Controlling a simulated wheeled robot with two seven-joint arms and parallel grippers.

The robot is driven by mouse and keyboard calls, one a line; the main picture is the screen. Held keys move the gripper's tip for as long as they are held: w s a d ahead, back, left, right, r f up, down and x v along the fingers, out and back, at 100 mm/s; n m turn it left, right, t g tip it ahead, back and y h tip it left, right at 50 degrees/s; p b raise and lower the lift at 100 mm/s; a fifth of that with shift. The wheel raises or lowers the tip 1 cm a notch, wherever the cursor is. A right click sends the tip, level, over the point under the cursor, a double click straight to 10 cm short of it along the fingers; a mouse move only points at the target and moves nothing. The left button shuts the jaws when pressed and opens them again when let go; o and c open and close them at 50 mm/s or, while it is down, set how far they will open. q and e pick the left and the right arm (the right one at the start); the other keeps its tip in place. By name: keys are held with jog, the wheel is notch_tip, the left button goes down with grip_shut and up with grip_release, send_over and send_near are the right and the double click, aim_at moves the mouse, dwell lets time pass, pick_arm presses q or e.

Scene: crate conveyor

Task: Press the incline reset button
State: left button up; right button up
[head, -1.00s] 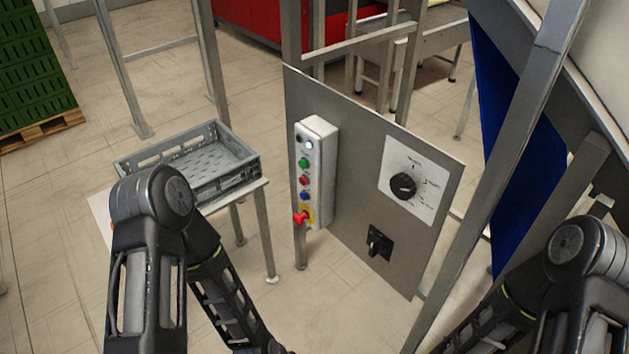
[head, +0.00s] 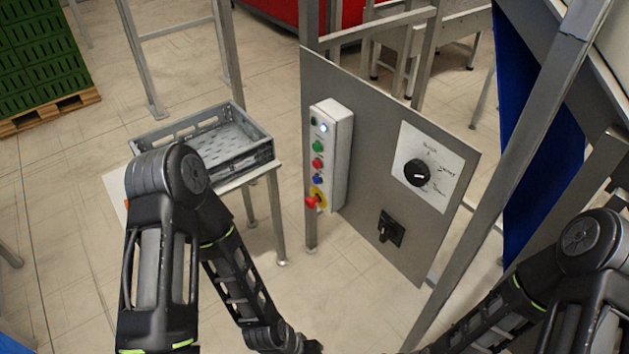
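A light grey control box (head: 341,153) is mounted on the left part of a grey metal panel (head: 377,130). Its face carries a lit white button (head: 323,127), a green button (head: 318,147), a red button (head: 317,163), a blue button (head: 317,180) and a red emergency-stop knob (head: 312,202) on yellow at the bottom. The labels are too small to read, so I cannot tell which is the incline reset. My two arms reach in at the lower left and lower right. Both grippers are below the picture, and neither arm touches the box.
The panel also holds a black rotary dial (head: 417,172) on a white plate and a black switch (head: 391,229). A grey crate (head: 237,157) sits on a stand to the left. A metal post (head: 507,170) rises on the right. Open floor lies before the panel.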

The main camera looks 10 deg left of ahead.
pick_arm(q)
grip_shut()
dwell(0.4)
dwell(1.1)
